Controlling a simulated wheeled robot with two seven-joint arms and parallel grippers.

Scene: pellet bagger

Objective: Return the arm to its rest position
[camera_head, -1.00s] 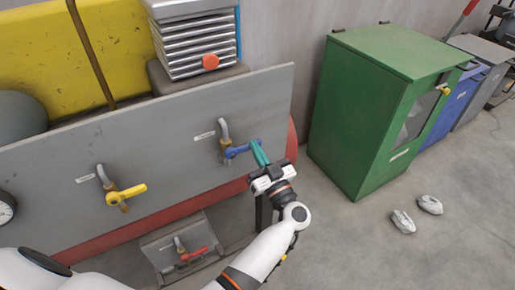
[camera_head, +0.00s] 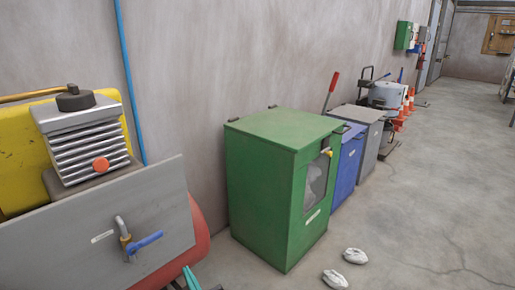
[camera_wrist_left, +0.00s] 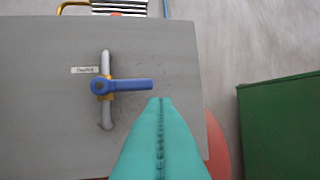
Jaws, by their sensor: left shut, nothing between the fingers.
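My left gripper shows only as teal fingertips (camera_head: 191,280) at the bottom edge of the head view. In the left wrist view its two teal fingers (camera_wrist_left: 160,104) are pressed together with nothing between them. The blue valve handle (camera_head: 146,242) sits on a pipe on the grey panel and points right. In the wrist view the handle (camera_wrist_left: 132,85) is level, and the fingertips lie just below and right of its free end, apart from it in the picture. The rest of my left arm is hidden below the head view. My right gripper is not in view.
The grey panel (camera_head: 65,255) carries the valve, with a red tank (camera_head: 203,232) behind it. A green cabinet (camera_head: 262,190) stands right of it, then a blue bin (camera_head: 347,165). Two pale lumps (camera_head: 354,256) lie on the floor, which is open to the right.

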